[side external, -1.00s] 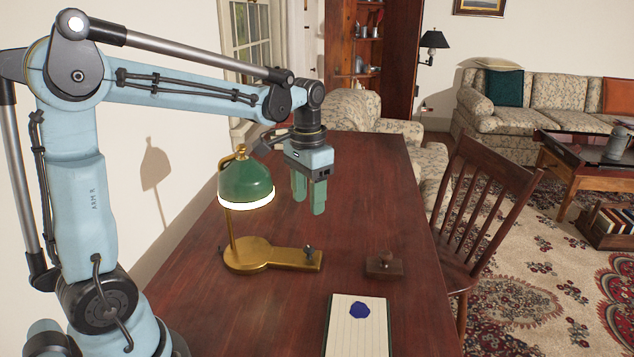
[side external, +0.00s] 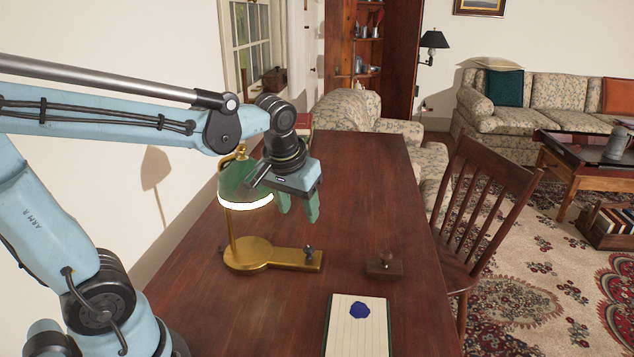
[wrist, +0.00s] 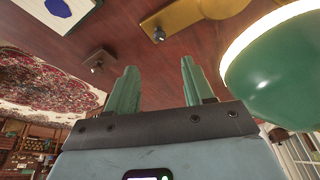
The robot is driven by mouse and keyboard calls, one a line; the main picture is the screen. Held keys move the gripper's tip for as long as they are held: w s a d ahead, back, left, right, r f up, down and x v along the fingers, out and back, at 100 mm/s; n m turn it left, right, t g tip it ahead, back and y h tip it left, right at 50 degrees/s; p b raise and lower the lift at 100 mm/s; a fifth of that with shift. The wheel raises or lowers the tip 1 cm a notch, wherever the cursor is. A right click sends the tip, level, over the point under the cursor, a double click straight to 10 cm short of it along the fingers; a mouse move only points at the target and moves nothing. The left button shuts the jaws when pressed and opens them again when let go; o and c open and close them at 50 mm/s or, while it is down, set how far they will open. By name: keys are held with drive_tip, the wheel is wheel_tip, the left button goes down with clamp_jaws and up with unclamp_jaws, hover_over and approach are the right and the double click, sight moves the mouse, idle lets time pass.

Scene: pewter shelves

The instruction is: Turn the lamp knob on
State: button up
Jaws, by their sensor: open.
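The desk lamp has a green shade (side external: 240,185) with a glowing white rim, and a brass base (side external: 255,256) on the desk. The dark lamp knob (side external: 309,252) stands on the right end of the base's flat arm. In the wrist view the knob (wrist: 159,35) shows above the fingers, and the shade (wrist: 285,70) is close on the right. My gripper (side external: 298,208) is open and empty, above the desk, beside the shade and higher than the knob. Its green fingers also show in the wrist view (wrist: 157,88), apart from each other and touching nothing.
A wooden stamp (side external: 384,264) stands right of the lamp base. A notepad (side external: 357,335) with a blue blot lies at the front. A wooden chair (side external: 490,215) stands at the desk's right side. The desk (side external: 370,190) is clear behind the stamp.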

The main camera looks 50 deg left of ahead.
sight(309, 248)
drive_tip(key=shift+n+t, duration=0.4)
drive_tip(key=shift+n, duration=0.1)
drive_tip(key=shift+s+x, duration=0.2)
drive_tip(key=shift+x, duration=2.8)
drive_tip(key=shift+s+x, duration=0.2)
drive_tip(key=shift+x, duration=2.85)
drive_tip(key=shift+d+f, duration=0.1)
drive_tip(key=shift+f, duration=0.05)
clamp_jaws()
